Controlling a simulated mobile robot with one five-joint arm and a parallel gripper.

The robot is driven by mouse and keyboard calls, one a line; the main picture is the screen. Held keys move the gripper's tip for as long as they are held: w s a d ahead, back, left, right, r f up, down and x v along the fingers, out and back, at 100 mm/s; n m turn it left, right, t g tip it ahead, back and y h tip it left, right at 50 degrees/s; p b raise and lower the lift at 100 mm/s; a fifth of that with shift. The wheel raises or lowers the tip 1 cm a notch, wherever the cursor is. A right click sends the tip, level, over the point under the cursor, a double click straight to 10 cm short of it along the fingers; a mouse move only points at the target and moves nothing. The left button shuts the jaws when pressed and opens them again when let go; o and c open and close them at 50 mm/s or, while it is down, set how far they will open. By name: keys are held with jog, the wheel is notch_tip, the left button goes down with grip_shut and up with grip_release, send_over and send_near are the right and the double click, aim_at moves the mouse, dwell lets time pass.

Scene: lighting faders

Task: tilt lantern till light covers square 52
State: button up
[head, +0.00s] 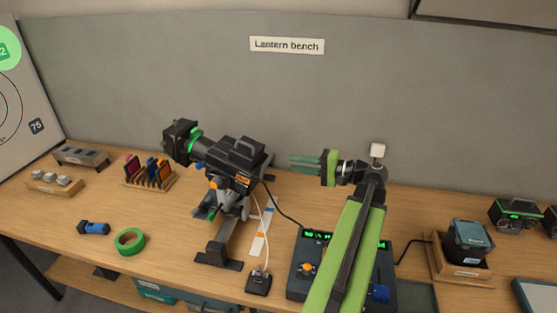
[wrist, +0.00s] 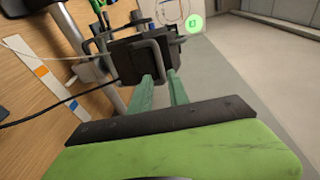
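The lantern (head: 228,160) is a black stage light with a green ring near its front, on a stand on the bench; its front points left and slightly up. It also shows in the wrist view (wrist: 128,62), with a dark bar handle at its rear. My gripper (head: 291,163) is to the right of the lantern's rear. Its green fingers (wrist: 160,76) are apart with nothing held, tips close to the rear handle; contact cannot be told. A bright green disc (head: 8,32) on the left board surrounds a green square tag (head: 3,51), its number cut to a "2".
A dark square marked 75 (head: 37,126) is lower on the board. A control box (head: 305,280) with green displays stands below my arm. Green tape (head: 130,241), a slotted rack (head: 150,180) and a cable box (head: 259,284) lie around the stand. A boxed device (head: 466,245) stands right.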

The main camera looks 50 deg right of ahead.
jog(key=v, duration=0.7)
jog(key=shift+s+p, duration=0.2)
jog(key=shift+p, duration=0.1)
